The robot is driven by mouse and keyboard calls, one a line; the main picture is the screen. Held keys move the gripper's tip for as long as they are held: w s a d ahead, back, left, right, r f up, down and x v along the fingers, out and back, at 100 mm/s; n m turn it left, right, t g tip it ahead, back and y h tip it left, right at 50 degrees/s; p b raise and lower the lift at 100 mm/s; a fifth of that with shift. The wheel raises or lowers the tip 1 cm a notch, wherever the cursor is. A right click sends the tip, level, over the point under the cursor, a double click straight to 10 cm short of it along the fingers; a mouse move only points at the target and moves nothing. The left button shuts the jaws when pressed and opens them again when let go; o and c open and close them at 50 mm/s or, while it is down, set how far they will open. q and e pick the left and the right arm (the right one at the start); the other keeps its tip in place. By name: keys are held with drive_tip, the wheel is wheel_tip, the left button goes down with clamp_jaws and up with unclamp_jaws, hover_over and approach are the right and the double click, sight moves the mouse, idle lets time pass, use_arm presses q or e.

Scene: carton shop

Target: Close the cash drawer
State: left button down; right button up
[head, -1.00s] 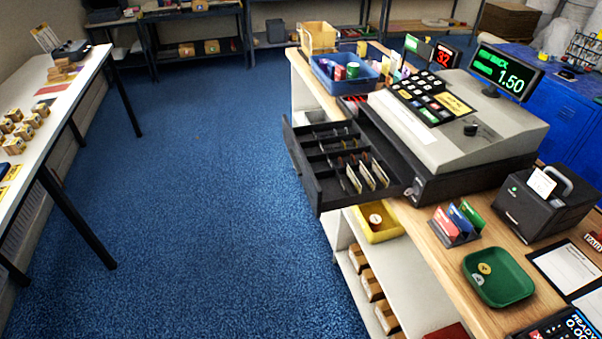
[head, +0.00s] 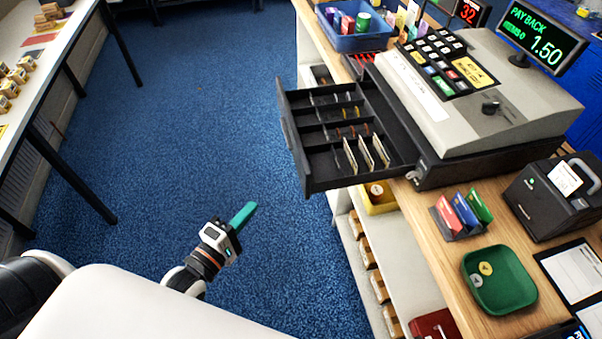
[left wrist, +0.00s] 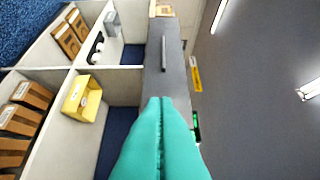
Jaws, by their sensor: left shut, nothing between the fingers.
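The black cash drawer (head: 325,163) sticks out open from under the grey cash register (head: 470,90) on the wooden counter. It holds several compartments with coins and upright notes or cards. My left gripper (head: 243,215) has teal fingers, shut and empty. It is in front of the drawer, to the lower left in the head view and apart from it. In the left wrist view the shut fingertips (left wrist: 160,102) point towards the drawer's dark front (left wrist: 166,75) with its handle bar; whether they touch it is not clear there. My right gripper is not in view.
Shelves under the counter hold a yellow bin (head: 380,200) and several small cartons. A green tray (head: 500,280), a card holder (head: 460,216) and a black printer-like box (head: 555,195) stand on the counter. The blue floor (head: 200,120) left of the drawer is clear.

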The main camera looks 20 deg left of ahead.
use_arm(q)
drive_tip(key=p, duration=0.3)
approach(299, 168)
drive_tip(key=w+a, duration=0.2)
drive_tip(key=w, duration=0.3)
drive_tip(key=d, duration=0.1)
drive_tip(key=w+d, duration=0.1)
drive_tip(key=shift+d+f+p, duration=0.3)
drive_tip(key=shift+d+p, duration=0.05)
drive_tip(key=shift+d+f, duration=0.1)
drive_tip(key=shift+w, duration=0.1)
